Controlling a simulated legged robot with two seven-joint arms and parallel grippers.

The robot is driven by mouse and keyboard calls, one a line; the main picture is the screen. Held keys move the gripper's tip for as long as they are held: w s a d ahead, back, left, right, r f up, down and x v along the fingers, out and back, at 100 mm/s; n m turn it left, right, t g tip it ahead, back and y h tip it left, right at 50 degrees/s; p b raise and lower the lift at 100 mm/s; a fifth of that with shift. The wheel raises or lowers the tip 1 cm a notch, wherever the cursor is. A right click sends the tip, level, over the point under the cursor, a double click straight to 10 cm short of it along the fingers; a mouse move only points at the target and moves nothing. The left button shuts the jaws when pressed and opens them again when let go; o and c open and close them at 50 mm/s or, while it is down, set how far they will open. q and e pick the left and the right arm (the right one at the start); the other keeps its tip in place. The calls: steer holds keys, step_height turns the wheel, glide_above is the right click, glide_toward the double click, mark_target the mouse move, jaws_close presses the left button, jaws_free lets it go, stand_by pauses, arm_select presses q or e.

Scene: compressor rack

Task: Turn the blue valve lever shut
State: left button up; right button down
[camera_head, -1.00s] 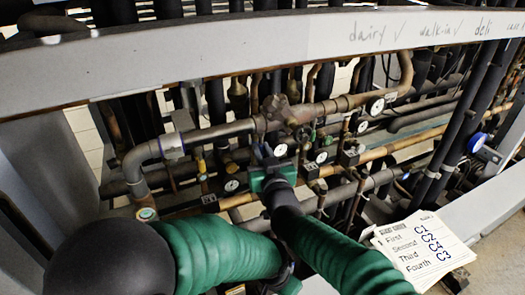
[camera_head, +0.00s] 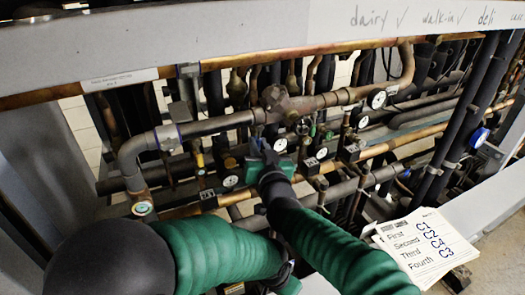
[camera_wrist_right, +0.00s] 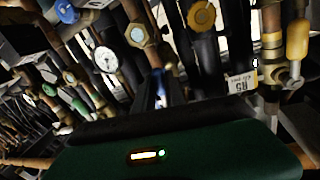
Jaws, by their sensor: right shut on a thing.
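My right gripper (camera_head: 260,138) reaches into the pipes in the head view, its green body hiding most of what lies at its tips. In the right wrist view its narrow dark fingers (camera_wrist_right: 158,88) are shut on the blue valve lever (camera_wrist_right: 161,93). Only a little blue shows between the fingers, so the lever's angle is hard to tell. A brass fitting (camera_wrist_right: 139,36) lies just beyond the fingertips.
Copper and dark pipes with several gauges (camera_head: 377,98) crowd around the gripper. A pale rack beam (camera_head: 220,35) crosses above. A yellow-handled valve (camera_wrist_right: 298,38) and a blue round part (camera_wrist_right: 67,12) are nearby. Paper cards (camera_head: 415,245) lie at lower right.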

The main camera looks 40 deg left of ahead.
arm_select(q)
steer(key=shift+b+x, duration=0.55)
steer(key=shift+x, duration=0.25)
steer(key=shift+s+f, duration=0.15)
steer(key=shift+f, duration=0.05)
arm_select(e)
steer(key=shift+s+a+r+m+g, duration=0.1)
steer(key=shift+s+a+r+m, duration=0.15)
steer(key=shift+m, duration=0.5)
steer(key=shift+s+a+r+m+g, duration=0.15)
steer(key=shift+s+m, duration=0.15)
steer(key=shift+m, duration=0.4)
steer(key=shift+s+a+r+m+g, duration=0.1)
steer(key=shift+s+r+m, duration=0.15)
steer(key=shift+m, duration=0.5)
steer(key=shift+f, duration=0.1)
